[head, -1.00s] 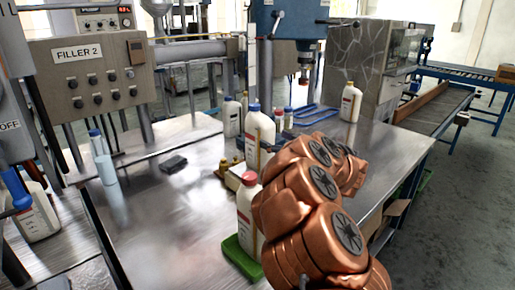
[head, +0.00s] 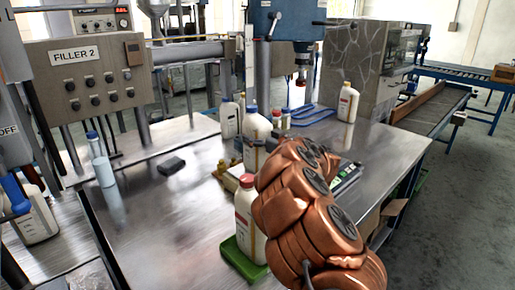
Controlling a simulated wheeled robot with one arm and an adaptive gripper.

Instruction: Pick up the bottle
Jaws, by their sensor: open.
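Several white bottles stand on the metal table. One with a blue cap (head: 256,124) is upright mid-table, just beyond the end of my copper-coloured arm. One with a red cap (head: 246,205) stands on a green tray (head: 236,262) at the near edge, left of my arm. Another white bottle (head: 347,103) stands at the far right of the table. My gripper (head: 256,145) shows only as a small dark part in front of the blue-capped bottle. It is open; my arm hides most of it, and I cannot tell whether it touches the bottle.
A clear blue-capped bottle (head: 102,163) and a small black block (head: 171,165) are on the left of the table. A yellowish fixture (head: 230,178) sits mid-table. A dark device with green (head: 346,174) lies right of my arm. The table's left front is clear.

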